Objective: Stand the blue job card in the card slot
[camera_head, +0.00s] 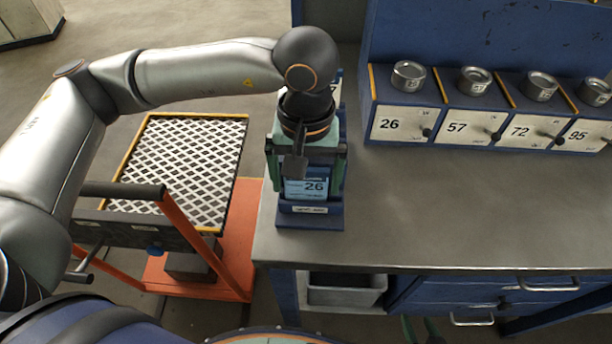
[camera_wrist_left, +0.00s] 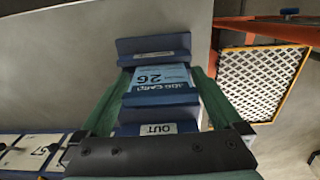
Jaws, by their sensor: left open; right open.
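The blue job card (camera_head: 314,187), marked 26, stands with its lower edge at the dark blue front block of the card holder (camera_head: 311,221). Its printed face shows; whether it leans is hard to tell. The holder's rear part has an OUT label (camera_wrist_left: 158,129). My right gripper (camera_head: 421,326) is open and empty at the bottom edge, mostly cut off.
A blue rack (camera_head: 455,143) with tins on top and numbered doors stands at the back right of the grey bench (camera_head: 450,205). An orange cart (camera_head: 240,215) with a mesh panel (camera_head: 185,160) stands left of the bench. The bench middle is clear.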

